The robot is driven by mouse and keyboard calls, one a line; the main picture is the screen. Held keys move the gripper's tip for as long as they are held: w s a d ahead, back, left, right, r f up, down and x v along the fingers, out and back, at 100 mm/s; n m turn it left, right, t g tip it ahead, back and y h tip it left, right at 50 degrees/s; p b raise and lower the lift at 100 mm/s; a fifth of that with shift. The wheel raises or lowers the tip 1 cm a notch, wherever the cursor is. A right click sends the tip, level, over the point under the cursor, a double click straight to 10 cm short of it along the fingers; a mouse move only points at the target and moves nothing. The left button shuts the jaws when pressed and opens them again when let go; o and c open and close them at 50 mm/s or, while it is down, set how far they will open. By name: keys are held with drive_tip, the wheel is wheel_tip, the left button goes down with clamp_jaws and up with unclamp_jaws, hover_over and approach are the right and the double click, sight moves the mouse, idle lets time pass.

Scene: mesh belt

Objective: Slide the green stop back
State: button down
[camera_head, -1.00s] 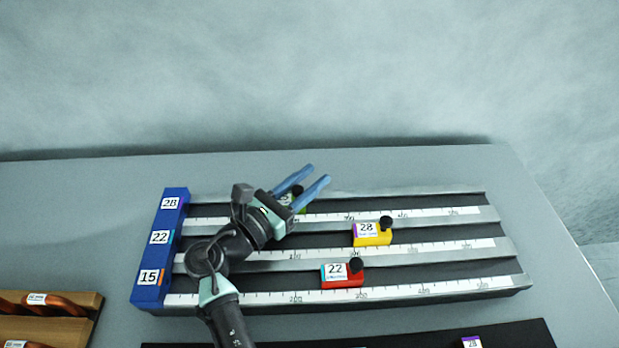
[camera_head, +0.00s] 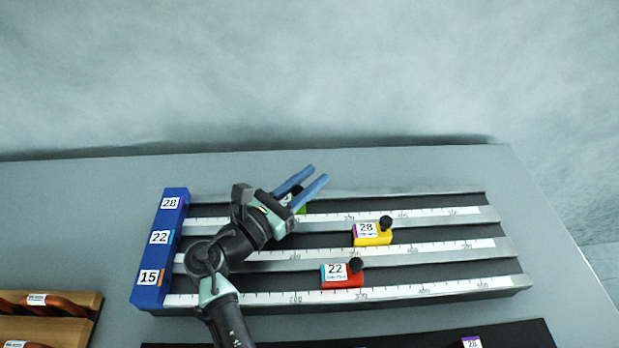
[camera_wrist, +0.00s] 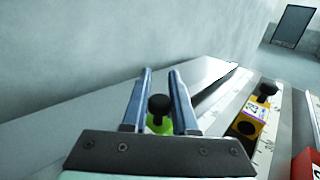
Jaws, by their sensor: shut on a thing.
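The green stop (camera_head: 302,208) sits on the back rail of the mesh belt fixture (camera_head: 440,193), mostly hidden behind my gripper in the head view. In the wrist view the green stop (camera_wrist: 158,124) shows with its black knob between the two blue fingers. My gripper (camera_head: 319,174) is over the back rail, its fingers pointing up and right past the stop. It also shows in the wrist view (camera_wrist: 160,80), shut on the stop. The exact contact between fingers and stop is hidden.
A yellow stop (camera_head: 373,237) labelled 28 sits on the middle rail. A red stop (camera_head: 343,280) labelled 22 sits on the front rail. A blue end block (camera_head: 160,250) labelled 28, 22 and 15 stands at the left. A wooden rack (camera_head: 60,325) is at the lower left.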

idle(0.5)
drive_tip(key=shift+d, duration=0.3)
drive_tip(key=d+p, duration=0.4)
drive_tip(key=d, duration=0.6)
drive_tip(key=shift+s+d, duration=0.1)
drive_tip(key=shift+d, duration=0.05)
drive_tip(key=c, duration=0.7)
unclamp_jaws()
